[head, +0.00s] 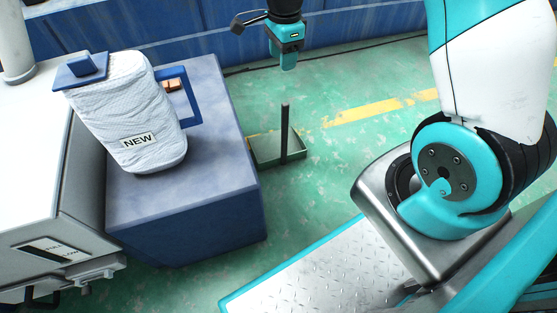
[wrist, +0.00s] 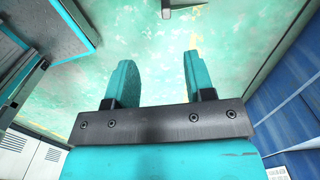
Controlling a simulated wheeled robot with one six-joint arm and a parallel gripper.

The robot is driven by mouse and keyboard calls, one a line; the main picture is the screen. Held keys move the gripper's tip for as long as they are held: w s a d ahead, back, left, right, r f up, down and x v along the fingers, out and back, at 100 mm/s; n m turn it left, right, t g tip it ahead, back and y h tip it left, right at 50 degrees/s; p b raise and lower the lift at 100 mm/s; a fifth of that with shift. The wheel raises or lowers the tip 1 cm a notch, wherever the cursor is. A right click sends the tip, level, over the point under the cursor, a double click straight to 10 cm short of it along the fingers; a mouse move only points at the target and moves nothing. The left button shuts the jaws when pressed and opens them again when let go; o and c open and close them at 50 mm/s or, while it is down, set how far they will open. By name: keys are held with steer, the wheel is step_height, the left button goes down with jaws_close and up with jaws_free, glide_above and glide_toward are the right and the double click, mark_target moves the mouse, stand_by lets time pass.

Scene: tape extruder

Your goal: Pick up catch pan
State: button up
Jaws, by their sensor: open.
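The catch pan appears to be the shallow dark-green tray (head: 264,150) with an upright dark handle, on the floor beside the blue block in the head view. My gripper (head: 289,67) hangs in the air beyond the pan, near the top of the head view, apart from it. In the wrist view my gripper (wrist: 158,62) has its two teal fingers spread, with only green floor between them. A small dark piece (wrist: 180,5) shows at the wrist view's top edge; I cannot tell whether it is part of the pan.
A blue block (head: 185,205) stands left of the pan, carrying a white bag (head: 130,110) marked NEW and a blue frame (head: 190,98). A grey-white machine (head: 45,165) is at the far left. Green floor (head: 345,150) is clear to the pan's right. A blue wall (head: 180,35) runs behind.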

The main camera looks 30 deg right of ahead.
mark_target(285, 104)
steer(key=shift+m, duration=0.5)
steer(key=f+b, duration=0.2)
steer(key=f, duration=0.3)
steer(key=f+b, duration=0.3)
steer(key=f, duration=0.2)
steer(key=d+f+b, duration=0.1)
steer(key=f+b, duration=0.2)
steer(key=f, duration=0.2)
steer(key=shift+w+d+f, duration=0.1)
steer(key=shift+w+f, duration=0.05)
steer(key=shift+w, duration=0.15)
steer(key=f+b, duration=0.4)
steer(key=f, duration=0.1)
steer(key=shift+w+d+f+b, duration=0.1)
steer(key=shift+d+f+b, duration=0.1)
steer(key=shift+b, duration=0.1)
steer(key=shift+r, duration=0.15)
jaws_close()
